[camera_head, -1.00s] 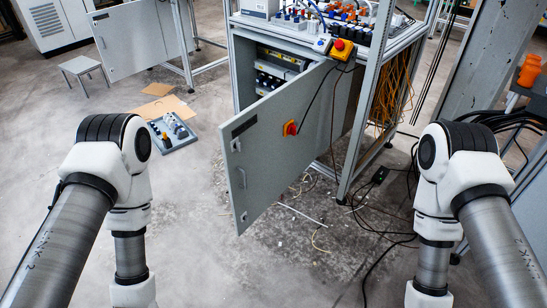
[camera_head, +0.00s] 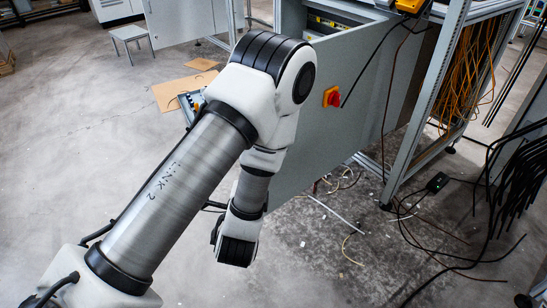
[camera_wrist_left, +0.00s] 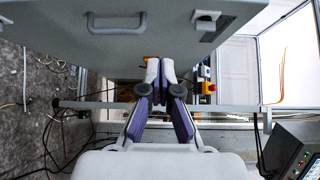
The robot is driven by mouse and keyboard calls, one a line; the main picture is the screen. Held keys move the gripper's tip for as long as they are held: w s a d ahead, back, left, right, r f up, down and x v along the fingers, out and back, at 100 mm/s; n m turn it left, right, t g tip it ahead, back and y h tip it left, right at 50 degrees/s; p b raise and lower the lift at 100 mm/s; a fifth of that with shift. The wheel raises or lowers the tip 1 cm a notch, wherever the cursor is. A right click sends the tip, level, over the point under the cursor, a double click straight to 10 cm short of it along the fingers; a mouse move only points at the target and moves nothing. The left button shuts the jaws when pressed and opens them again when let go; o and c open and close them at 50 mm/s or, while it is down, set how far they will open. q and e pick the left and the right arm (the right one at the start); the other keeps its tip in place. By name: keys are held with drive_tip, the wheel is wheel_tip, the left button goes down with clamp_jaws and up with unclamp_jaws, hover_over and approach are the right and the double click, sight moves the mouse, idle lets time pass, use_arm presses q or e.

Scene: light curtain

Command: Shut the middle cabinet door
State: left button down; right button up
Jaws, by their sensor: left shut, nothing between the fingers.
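The grey cabinet door (camera_head: 335,130) stands open at an angle from the metal-framed cabinet in the head view. It carries a red-and-yellow rotary switch (camera_head: 332,97). My left arm covers its left part and free edge. In the left wrist view a grey door panel (camera_wrist_left: 150,40) with a bar handle (camera_wrist_left: 117,25) and a latch fills the top. My left gripper (camera_wrist_left: 159,64) is shut and empty, its fingertips overlapping that panel's lower edge in the picture. I cannot tell whether they touch. The gripper is hidden in the head view. My right gripper is not in view.
The cabinet's metal frame post (camera_head: 425,105) and hanging orange cables (camera_head: 470,70) are at the right. Black cables (camera_head: 440,240) lie on the floor there. A small grey stool (camera_head: 130,36) and cardboard (camera_head: 180,90) are at the back left. The floor at left is clear.

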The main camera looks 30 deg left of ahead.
use_arm(q)
drive_tip(key=w+a+b, duration=0.7)
drive_tip(key=w+a, duration=0.1)
drive_tip(key=w, duration=0.1)
drive_tip(key=shift+w+a, duration=0.2)
drive_tip(key=shift+w, duration=0.2)
drive_tip(key=shift+a+r, duration=0.1)
